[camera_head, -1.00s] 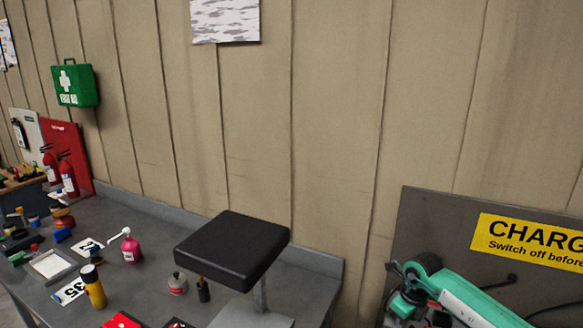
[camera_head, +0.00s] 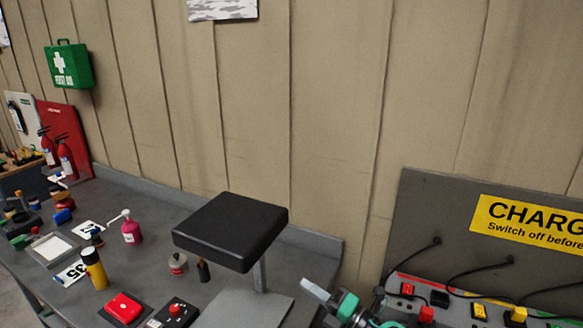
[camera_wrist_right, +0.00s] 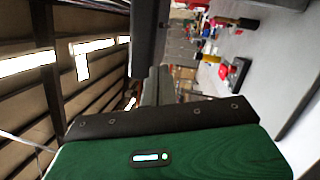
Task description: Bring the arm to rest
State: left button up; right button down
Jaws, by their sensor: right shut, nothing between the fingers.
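My right gripper (camera_head: 314,289) shows at the bottom of the head view, with pale grey fingers shut and nothing between them. Its teal and dark wrist (camera_head: 347,307) runs off the bottom edge. The gripper points up and left, to the right of a black square pad (camera_head: 230,230) on a grey post. I cannot tell the exact gap between them. The right wrist view shows the bench sideways, with a green casing (camera_wrist_right: 200,150) filling its lower part. My left gripper is in neither view.
The grey bench (camera_head: 150,215) holds a red button box (camera_head: 125,307), a yellow bottle (camera_head: 94,268), a pink bottle (camera_head: 131,231) and a white tray (camera_head: 54,249). A charging board (camera_head: 425,215) with cables and coloured plugs stands at the right. A first aid box (camera_head: 68,65) hangs on the wall.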

jog(key=s+d+f+m+t+h, duration=0.25)
jog(key=d+m+h, duration=0.55)
jog(key=m, duration=0.4)
jog(key=s+d+f+m+t+h, duration=0.2)
jog(key=s+d+f+m+h, duration=0.2)
jog(key=d+m+h, duration=0.55)
jog(key=s+d+f+m+g+y, duration=0.1)
jog(key=s+f+m+g, duration=0.45)
jog(key=s, duration=0.65)
jog(key=s+f+m+g+y, duration=0.1)
jog(key=s+f+m+g, duration=0.2)
jog(key=s+f+g, duration=0.7)
notch_tip(320, 180, down, 29)
jog(key=s+t+b, duration=0.1)
jog(key=s+b, duration=0.2)
jog(key=s+d+f+g+b, duration=0.1)
jog(key=s+d+f, duration=0.2)
jog(key=s+f, duration=1.6)
notch_tip(320, 180, down, 3)
jog(key=shift+d+f+n+b, duration=0.1)
jog(key=shift+d+n+b, duration=0.1)
jog(key=shift+n+b, duration=0.15)
